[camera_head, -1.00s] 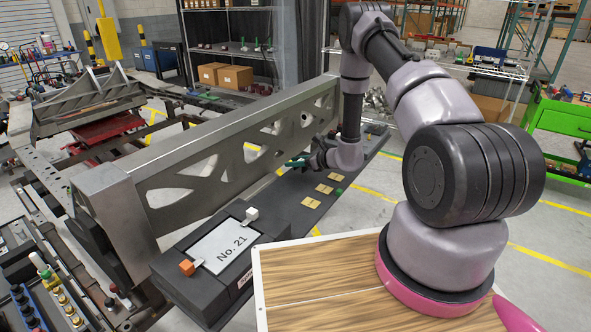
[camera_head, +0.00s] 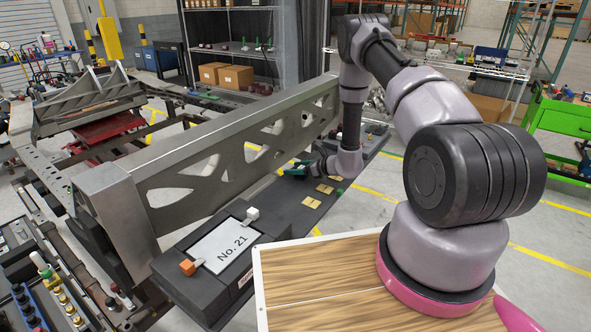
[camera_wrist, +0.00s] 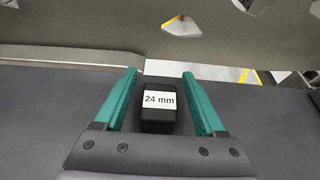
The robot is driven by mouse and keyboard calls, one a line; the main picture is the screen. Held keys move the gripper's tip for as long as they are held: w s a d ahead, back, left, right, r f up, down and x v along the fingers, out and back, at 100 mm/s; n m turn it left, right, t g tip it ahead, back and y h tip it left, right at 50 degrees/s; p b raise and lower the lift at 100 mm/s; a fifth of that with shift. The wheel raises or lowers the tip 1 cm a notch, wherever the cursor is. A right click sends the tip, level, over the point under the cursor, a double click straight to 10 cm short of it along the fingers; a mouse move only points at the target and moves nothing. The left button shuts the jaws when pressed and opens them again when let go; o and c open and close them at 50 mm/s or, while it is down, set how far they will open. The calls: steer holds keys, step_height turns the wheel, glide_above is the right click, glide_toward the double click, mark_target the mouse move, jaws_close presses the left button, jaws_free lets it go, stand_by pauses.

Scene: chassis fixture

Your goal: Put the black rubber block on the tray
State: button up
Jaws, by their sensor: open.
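The black rubber block, labelled "24 mm" (camera_wrist: 158,118), stands on a dark grey surface in the wrist view. My gripper (camera_wrist: 159,78) is open, with one teal finger on each side of the block. A gap shows between the block and each finger. In the head view my gripper (camera_head: 297,170) is low over the dark bench beside the metal frame. I cannot make out the block there.
The long metal frame (camera_head: 225,150) with cut-outs stands upright along the dark bench (camera_head: 275,210). Several yellowish plates (camera_head: 312,203) lie on the bench near my gripper. A "No. 21" plate (camera_head: 223,244) lies closer, with a white clip and an orange clip.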

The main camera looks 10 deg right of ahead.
steer(key=v, duration=1.2)
steer(key=shift+r, duration=0.15)
steer(key=s+a+r+n+g+y, duration=0.1)
steer(key=s+a+r+n+g, duration=0.2)
steer(key=r, duration=0.6)
steer(key=s+a+r+n+g, duration=0.25)
steer(key=r+n, duration=0.25)
steer(key=r, duration=0.5)
steer(key=s+a+r+n+g+y, duration=0.15)
steer(key=s+a+r+n, duration=0.3)
steer(key=r, duration=0.45)
steer(key=s+d+r+n+t+h, duration=0.2)
steer(key=s+d+r+n+h, duration=0.2)
steer(key=s+r, duration=0.4)
steer(key=s+d+r+n+t+h, duration=0.2)
steer(key=s+d+r+n+h, duration=0.3)
steer(key=s+r, duration=0.4)
steer(key=shift+s+d+n+t+h, duration=0.15)
steer(key=shift+s+n+t+h, duration=0.15)
steer(key=shift+s+n+h, duration=0.4)
steer(key=shift+s, duration=0.1)
